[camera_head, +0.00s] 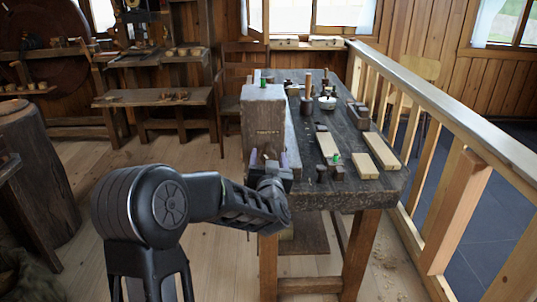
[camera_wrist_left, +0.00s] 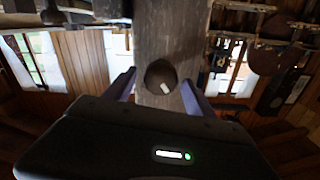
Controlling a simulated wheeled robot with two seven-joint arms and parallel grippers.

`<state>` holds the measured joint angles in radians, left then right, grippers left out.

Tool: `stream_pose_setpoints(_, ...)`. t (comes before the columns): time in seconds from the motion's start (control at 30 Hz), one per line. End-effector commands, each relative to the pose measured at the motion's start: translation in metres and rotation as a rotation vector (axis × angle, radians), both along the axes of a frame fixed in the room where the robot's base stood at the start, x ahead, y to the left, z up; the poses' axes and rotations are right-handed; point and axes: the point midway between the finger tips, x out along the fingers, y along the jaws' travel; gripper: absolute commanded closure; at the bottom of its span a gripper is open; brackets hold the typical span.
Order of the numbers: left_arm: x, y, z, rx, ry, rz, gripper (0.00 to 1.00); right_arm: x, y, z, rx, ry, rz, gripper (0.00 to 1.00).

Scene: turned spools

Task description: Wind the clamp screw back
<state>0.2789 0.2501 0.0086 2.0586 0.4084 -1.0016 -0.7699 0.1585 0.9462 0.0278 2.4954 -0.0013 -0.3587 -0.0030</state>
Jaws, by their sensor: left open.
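The clamp screw's dark round end (camera_wrist_left: 160,76), with a small pale mark on it, shows in the left wrist view against a grey wooden block. In the head view a small brown part of the screw (camera_head: 269,151) shows low on the front of the upright wooden block (camera_head: 263,112) at the bench's left side. My left gripper (camera_head: 269,158) is open, its purple fingers on either side of the screw end. They also flank it in the left wrist view (camera_wrist_left: 158,90). I cannot tell whether they touch it. My gripper body hides the lower part.
The workbench (camera_head: 340,112) carries pale wooden boards (camera_head: 327,148), small dark blocks and several tools right of the block. A wooden railing (camera_head: 445,115) runs along the right. A low bench (camera_head: 155,97) stands back left. The floor left of the workbench is mostly clear.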

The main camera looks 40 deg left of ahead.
Motion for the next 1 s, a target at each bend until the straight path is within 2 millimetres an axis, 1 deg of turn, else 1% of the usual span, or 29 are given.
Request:
stream_pose_setpoints(0.1,0.011,0.009,0.000,0.000,0.001,0.001,0.36,0.000,0.000,0.002,0.000,0.000,0.000,0.64)
stream_pose_setpoints(0.2,0.015,0.012,0.000,-0.001,0.001,0.000,0.36,0.000,0.000,0.002,0.000,0.000,0.000,0.64)
stream_pose_setpoints(0.47,0.016,0.012,0.000,-0.001,0.000,0.000,0.36,0.000,0.000,0.002,0.000,0.000,0.000,0.64)
stream_pose_setpoints(1.0,0.015,0.012,0.000,-0.001,0.001,-0.001,0.80,0.000,0.000,0.002,0.000,0.000,0.000,0.64)
